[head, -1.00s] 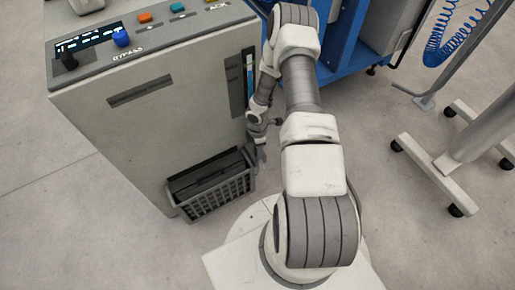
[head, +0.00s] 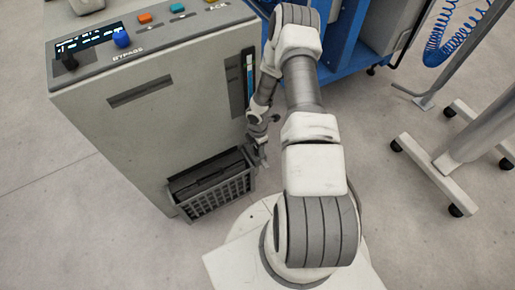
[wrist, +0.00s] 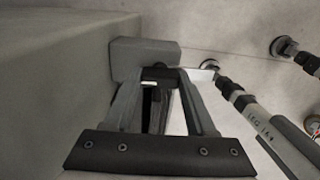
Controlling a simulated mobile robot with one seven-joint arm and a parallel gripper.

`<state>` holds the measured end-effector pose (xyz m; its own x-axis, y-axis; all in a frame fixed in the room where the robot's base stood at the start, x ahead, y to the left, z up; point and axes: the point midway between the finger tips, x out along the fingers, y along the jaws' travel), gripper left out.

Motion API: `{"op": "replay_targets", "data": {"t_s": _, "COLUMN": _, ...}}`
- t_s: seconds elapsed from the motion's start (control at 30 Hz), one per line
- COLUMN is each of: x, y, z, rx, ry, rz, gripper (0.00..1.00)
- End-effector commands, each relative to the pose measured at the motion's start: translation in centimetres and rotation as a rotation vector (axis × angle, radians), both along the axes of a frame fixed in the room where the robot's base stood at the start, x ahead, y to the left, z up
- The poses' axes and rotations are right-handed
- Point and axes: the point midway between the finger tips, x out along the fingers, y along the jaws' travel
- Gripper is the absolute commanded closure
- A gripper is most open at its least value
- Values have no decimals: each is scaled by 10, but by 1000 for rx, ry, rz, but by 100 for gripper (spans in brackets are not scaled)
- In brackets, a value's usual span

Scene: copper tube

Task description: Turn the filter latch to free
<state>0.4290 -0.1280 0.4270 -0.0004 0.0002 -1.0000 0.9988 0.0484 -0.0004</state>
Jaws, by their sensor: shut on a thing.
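My gripper (wrist: 160,76) reaches down beside the grey cabinet's side, its two fingers closing in on a small black piece with a pale mark (wrist: 156,72). This piece appears to be the filter latch, and the fingers are shut on it. It sits at a grey block (wrist: 130,55) that stands out from the cabinet wall. The latch's exact angle is hard to tell. In the head view my gripper (head: 264,158) is small, at the cabinet's right corner just above the basket; the latch is hidden there.
The grey cabinet (head: 165,135) with its knobs and buttons stands at the left. A dark basket (head: 215,197) hangs low on its front, close to my gripper. A blue cart (head: 345,45) stands behind, and a wheeled stand (head: 450,160) at the right. Open floor lies between.

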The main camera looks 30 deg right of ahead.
Motion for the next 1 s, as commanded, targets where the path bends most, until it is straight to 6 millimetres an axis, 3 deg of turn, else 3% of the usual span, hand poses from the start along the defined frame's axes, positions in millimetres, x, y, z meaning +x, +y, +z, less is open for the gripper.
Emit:
{"op": "replay_targets", "data": {"t_s": 0.03, "x": 1, "y": 0, "z": 0, "rx": -1, "ry": -1, "rz": 5, "gripper": 39}}
{"op": "replay_targets", "data": {"t_s": 0.17, "x": 0, "y": 0, "z": 0, "rx": -1, "ry": -1, "rz": 3, "gripper": 15}}
{"op": "replay_targets", "data": {"t_s": 0.57, "x": 1, "y": 0, "z": 8, "rx": -1, "ry": -1, "rz": 1, "gripper": 14}}
{"op": "replay_targets", "data": {"t_s": 0.77, "x": 1, "y": -1, "z": 46, "rx": -1, "ry": -3, "rz": 1, "gripper": 14}}
{"op": "replay_targets", "data": {"t_s": 1.0, "x": 1, "y": -1, "z": 107, "rx": -2, "ry": -4, "rz": -1, "gripper": 14}}
